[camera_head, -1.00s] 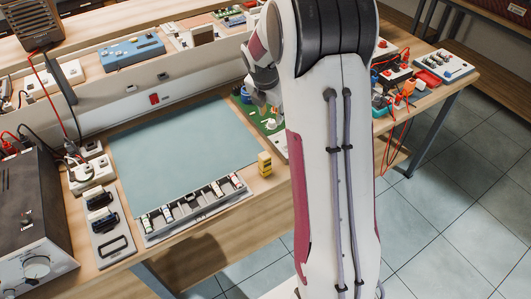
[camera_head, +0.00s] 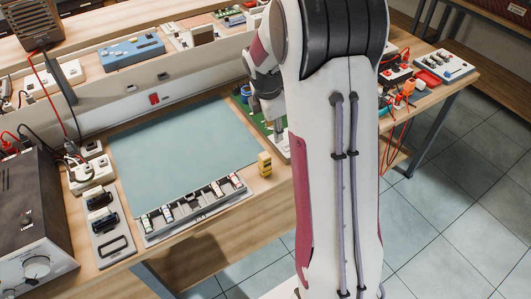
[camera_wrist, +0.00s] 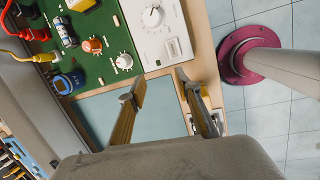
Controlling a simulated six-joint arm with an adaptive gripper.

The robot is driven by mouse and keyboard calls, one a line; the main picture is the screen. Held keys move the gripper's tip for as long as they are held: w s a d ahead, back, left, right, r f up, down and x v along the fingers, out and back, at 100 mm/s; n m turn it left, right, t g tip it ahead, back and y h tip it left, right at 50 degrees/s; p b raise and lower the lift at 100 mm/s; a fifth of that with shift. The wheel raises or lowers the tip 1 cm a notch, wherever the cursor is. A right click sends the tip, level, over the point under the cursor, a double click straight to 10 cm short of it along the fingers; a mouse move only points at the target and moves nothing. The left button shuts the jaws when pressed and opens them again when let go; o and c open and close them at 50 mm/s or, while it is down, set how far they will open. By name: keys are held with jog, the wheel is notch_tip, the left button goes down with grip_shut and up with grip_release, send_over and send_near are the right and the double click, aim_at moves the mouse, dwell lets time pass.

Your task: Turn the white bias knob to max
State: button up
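In the wrist view a small white knob (camera_wrist: 124,61) sits on a green circuit board (camera_wrist: 88,72), beside an orange knob (camera_wrist: 91,45). A larger white dial (camera_wrist: 153,16) is on the white panel next to the board. I cannot read which is labelled bias. My gripper (camera_wrist: 159,79) is open and empty, its fingertips apart near the lower edge of the white panel, to the right of and below the small white knob, touching neither knob. In the head view the green board (camera_head: 256,118) is partly hidden by my wrist, and the knobs are hidden.
A blue-grey mat (camera_head: 180,150) lies flat and clear. A yellow block (camera_head: 264,163) stands near the bench's front edge. A blue cylindrical part (camera_wrist: 68,83) and red and yellow leads (camera_wrist: 17,56) are on the board's left side. A tray of small parts (camera_head: 193,203) lies in front.

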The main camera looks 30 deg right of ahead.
jog(key=shift+s+a+r+m+y, duration=0.1)
jog(key=shift+s+a+r+m, duration=0.65)
jog(key=shift+s+m, duration=0.4)
jog(key=shift+s+a+r+m+y, duration=0.1)
jog(key=shift+s+a+r+m, duration=0.45)
jog(key=shift+s+a+m, duration=0.55)
jog(key=shift+s+a+r+m+y, duration=0.1)
jog(key=shift+s+a+r+m, duration=0.65)
jog(key=shift+m, duration=0.7)
jog(key=s+a+r+m, duration=0.5)
jog(key=s+a+m, duration=0.1)
jog(key=s+m, duration=0.1)
jog(key=shift+s+a+r+y, duration=0.25)
jog(key=shift+s+y, duration=0.05)
jog(key=shift+s, duration=0.45)
